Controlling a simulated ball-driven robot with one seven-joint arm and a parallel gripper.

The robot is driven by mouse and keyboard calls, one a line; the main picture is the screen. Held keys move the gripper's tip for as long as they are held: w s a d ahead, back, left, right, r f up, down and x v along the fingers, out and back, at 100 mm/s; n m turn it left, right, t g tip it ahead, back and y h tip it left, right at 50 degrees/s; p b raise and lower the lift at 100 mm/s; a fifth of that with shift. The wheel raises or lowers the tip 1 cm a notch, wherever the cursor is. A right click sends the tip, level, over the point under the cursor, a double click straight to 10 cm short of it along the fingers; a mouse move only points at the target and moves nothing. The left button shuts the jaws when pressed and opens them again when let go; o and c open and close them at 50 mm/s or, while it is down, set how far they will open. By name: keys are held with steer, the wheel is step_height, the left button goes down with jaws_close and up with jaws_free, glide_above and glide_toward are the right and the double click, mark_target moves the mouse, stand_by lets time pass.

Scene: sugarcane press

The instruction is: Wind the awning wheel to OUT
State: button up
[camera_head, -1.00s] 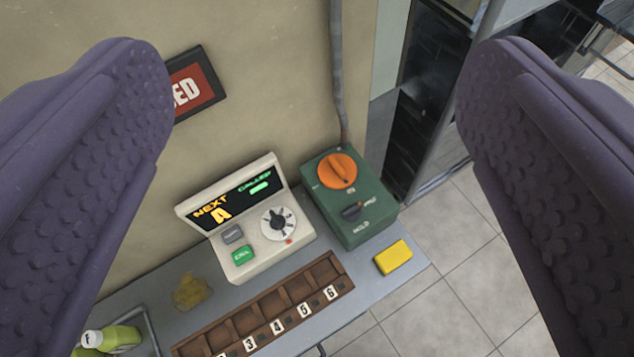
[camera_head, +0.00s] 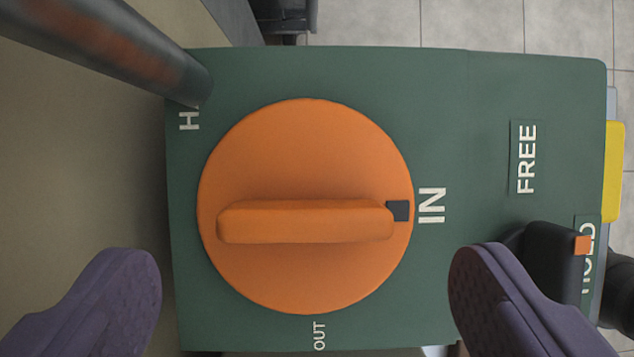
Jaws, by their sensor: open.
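The awning wheel (camera_head: 300,270) is a round orange dial with a raised bar grip (camera_head: 305,222) across its middle. It sits on a green box (camera_head: 440,130). Its dark pointer mark (camera_head: 398,211) faces the IN label (camera_head: 431,206). The OUT label (camera_head: 320,336) is below the wheel in the picture. My gripper (camera_head: 300,280) is open, with one purple finger at the lower left and one at the lower right. The fingers stand wide apart on either side of the wheel, and nothing is between them that they touch.
A black lever knob (camera_head: 548,262) with an orange mark is right of the wheel, its mark at the HOLD label, which is partly hidden. The FREE label (camera_head: 526,158) is above it. A grey pipe (camera_head: 120,50) enters at the upper left. A yellow block (camera_head: 613,170) lies at the right edge.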

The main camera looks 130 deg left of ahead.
mark_target(304, 232)
steer(key=shift+x, duration=1.8)
steer(key=c, duration=1)
steer(key=shift+b, duration=0.3)
steer(key=shift+c, duration=0.2)
